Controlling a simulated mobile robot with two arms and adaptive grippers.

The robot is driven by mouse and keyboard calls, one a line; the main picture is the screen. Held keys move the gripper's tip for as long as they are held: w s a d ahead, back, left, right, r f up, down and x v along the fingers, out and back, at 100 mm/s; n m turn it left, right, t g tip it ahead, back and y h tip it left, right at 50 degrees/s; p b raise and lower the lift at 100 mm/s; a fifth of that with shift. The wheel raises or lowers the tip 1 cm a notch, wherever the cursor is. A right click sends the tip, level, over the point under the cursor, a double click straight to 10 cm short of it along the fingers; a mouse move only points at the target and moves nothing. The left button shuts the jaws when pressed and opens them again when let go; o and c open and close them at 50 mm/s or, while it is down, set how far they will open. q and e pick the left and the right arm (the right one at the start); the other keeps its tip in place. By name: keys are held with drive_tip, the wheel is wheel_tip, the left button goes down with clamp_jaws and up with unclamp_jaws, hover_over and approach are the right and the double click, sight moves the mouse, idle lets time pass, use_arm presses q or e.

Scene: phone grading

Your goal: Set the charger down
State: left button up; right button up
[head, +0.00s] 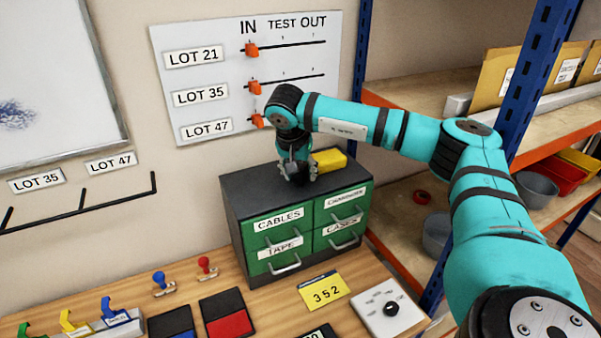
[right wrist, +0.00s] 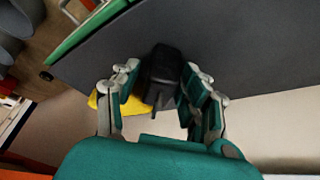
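My right gripper (head: 297,172) reaches down over the dark top of the green drawer cabinet (head: 233,188). In the right wrist view, the black charger (right wrist: 162,72) sits between the two fingers of that gripper (right wrist: 160,82), which look closed on its sides. Two short prongs seem to stick out of it towards the palm. The charger is close to the cabinet top; whether it touches the top I cannot tell. In the head view the gripper mostly hides it. My left gripper is not in view.
The lot board (head: 300,62) is on the wall behind. A blue-posted shelf (head: 405,190) stands to the right. Stamps, pads and a yellow 352 card (head: 322,291) lie on the bench in front.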

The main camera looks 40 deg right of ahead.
clamp_jaws()
drive_tip(key=shift+r, duration=0.1)
